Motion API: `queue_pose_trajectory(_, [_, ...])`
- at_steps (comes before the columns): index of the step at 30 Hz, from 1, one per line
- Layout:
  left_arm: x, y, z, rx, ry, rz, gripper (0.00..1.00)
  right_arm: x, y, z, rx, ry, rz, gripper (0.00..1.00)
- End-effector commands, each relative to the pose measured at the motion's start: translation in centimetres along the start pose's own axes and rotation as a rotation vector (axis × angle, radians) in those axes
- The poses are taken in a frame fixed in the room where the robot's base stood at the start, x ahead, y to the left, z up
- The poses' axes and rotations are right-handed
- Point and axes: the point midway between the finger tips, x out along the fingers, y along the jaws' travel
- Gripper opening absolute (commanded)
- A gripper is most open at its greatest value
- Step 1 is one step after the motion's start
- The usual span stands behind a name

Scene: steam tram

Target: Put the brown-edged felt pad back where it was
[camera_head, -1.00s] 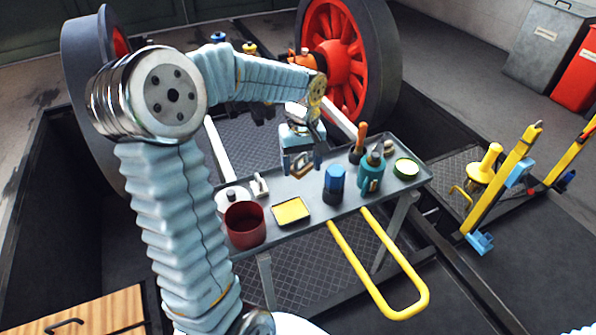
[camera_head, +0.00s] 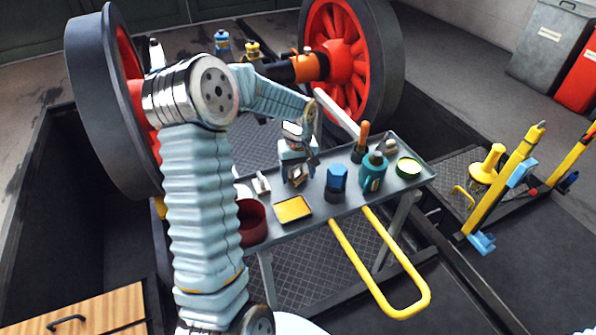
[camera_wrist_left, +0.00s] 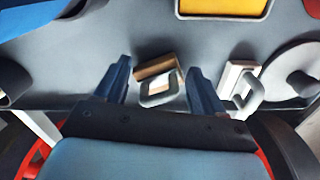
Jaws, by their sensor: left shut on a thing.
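The brown-edged felt pad (camera_head: 298,180) has a tan-brown block and a grey loop handle. It shows between my left fingers in the left wrist view (camera_wrist_left: 157,75). My left gripper (camera_head: 299,170) is shut on it, pointing down over the grey trolley top (camera_head: 318,200), between a pale-edged pad and a blue jar. In the left wrist view the two dark blue fingers (camera_wrist_left: 160,85) stand on either side of the pad. I cannot tell whether the pad touches the trolley top. My right gripper is not in view.
A pale-edged pad (camera_head: 262,183) with a handle stands left of the gripper. A yellow-filled tray (camera_head: 293,209), dark red pot (camera_head: 252,222), blue jar (camera_head: 336,180), teal bottle (camera_head: 373,172) and green-rimmed tin (camera_head: 408,167) are nearby. Red wheels (camera_head: 338,50) rise behind.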

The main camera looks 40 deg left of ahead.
Motion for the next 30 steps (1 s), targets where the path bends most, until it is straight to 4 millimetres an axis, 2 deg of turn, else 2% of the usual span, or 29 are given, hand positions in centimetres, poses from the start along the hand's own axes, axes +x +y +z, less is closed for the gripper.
queue_pose_trajectory(4, [0.6, 0.0, 0.0, 0.000, 0.000, 0.000, 0.45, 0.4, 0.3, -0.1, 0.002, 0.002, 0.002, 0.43])
queue_pose_trajectory(5, [0.4, 0.0, 0.0, 0.000, 0.000, 0.000, 0.74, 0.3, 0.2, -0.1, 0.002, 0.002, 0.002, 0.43])
queue_pose_trajectory(9, [0.4, 0.0, 0.0, 0.000, 0.000, 0.000, 0.95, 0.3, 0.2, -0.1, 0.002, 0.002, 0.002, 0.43])
queue_pose_trajectory(17, [0.3, 0.0, 0.0, 0.000, 0.000, 0.000, 0.95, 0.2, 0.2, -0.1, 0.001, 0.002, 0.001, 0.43])
queue_pose_trajectory(21, [-0.7, 0.1, 0.0, 0.000, 0.002, 0.001, 0.95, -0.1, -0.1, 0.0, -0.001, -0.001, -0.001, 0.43])
queue_pose_trajectory(23, [-1.8, 0.0, -0.1, -0.001, 0.003, 0.002, 0.95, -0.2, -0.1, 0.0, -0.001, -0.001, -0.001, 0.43])
queue_pose_trajectory(30, [-7.5, 0.1, -0.1, -0.001, 0.004, 0.002, 0.95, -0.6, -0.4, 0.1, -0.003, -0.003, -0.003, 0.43])
